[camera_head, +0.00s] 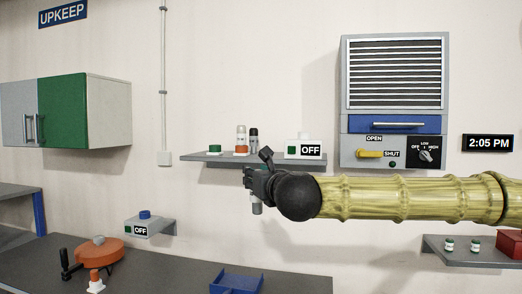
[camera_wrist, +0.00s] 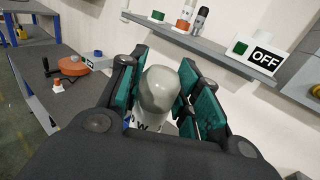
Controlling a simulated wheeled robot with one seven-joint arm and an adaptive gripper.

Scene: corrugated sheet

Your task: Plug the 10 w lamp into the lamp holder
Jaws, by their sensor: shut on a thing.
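My gripper (camera_head: 258,185) is shut on a grey-white rounded lamp, which shows between the teal finger pads in the wrist view (camera_wrist: 158,92). Only a "W" of its label can be read, so I cannot confirm the wattage. Its pale lower end (camera_head: 257,208) sticks out below my gripper in the head view. On the wall shelf (camera_head: 200,157) stand a green round piece (camera_head: 214,149), a white cylinder (camera_head: 241,133) in an orange base, a dark grey-topped cylinder (camera_head: 253,139) and a white OFF box (camera_head: 304,149). I cannot tell which piece is the lamp holder.
The dark bench (camera_head: 180,275) carries an orange crank disc (camera_head: 97,254), an orange-and-white piece (camera_head: 96,283) and a blue tray (camera_head: 236,282). A blue-topped OFF box (camera_head: 145,226) sits on a small bracket. A vented wall unit (camera_head: 395,65) hangs at right.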

